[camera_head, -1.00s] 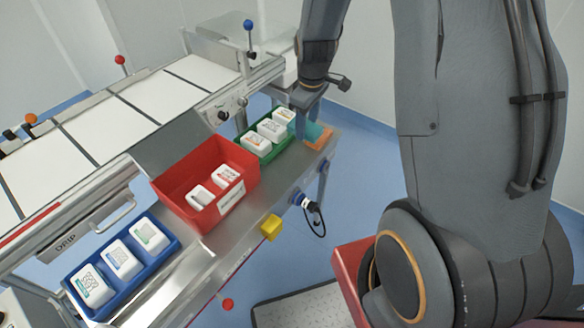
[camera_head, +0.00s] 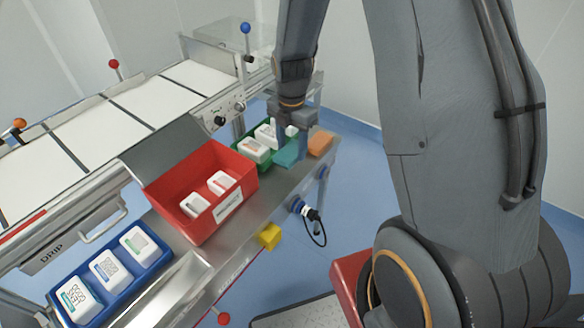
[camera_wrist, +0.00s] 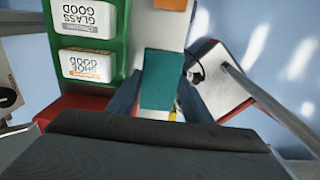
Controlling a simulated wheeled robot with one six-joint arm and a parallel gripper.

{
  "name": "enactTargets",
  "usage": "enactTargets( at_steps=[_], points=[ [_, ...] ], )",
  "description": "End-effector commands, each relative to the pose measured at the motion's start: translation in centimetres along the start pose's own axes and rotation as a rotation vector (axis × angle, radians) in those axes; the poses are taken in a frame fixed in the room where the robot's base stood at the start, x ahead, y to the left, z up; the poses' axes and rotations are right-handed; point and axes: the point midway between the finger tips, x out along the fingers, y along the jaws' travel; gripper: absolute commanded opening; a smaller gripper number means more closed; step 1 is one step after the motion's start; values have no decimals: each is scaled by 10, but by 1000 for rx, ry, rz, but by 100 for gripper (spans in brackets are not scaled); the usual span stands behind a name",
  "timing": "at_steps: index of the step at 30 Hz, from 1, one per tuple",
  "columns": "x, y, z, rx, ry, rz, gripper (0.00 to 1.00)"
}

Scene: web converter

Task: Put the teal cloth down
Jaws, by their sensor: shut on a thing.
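The teal cloth (camera_head: 287,155) is a small folded piece between the fingers of my gripper (camera_head: 291,150), over the far end of the metal shelf, beside the green tray. In the wrist view the cloth (camera_wrist: 163,72) shows as a teal rectangle with a dark finger of my gripper (camera_wrist: 160,92) on each side. My gripper is shut on it. Whether the cloth touches the shelf I cannot tell.
An orange block (camera_head: 320,143) lies at the shelf's far end. The green tray (camera_wrist: 117,43) holds white bottles right beside the cloth. A red bin (camera_head: 232,207) and a blue tray (camera_head: 150,270) stand nearer along the shelf. A yellow block (camera_head: 269,236) sits at its front edge.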

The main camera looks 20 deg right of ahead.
Motion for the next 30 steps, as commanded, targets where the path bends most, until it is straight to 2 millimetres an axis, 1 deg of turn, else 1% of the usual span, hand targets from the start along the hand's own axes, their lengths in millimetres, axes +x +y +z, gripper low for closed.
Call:
enactTargets(
  at_steps=[1,3,6,10,15,18,21,30],
  points=[
    [9,-1,-1,1,3,-4,28],
    [19,-1,0,2,2,-2,28],
    [29,0,0,2,1,0,28],
    [37,0,0,3,1,-1,28],
    [59,0,0,3,2,-2,28],
    [69,0,0,4,1,-1,28],
    [74,0,0,4,1,0,28],
    [75,0,1,4,0,0,28]
  ],
)
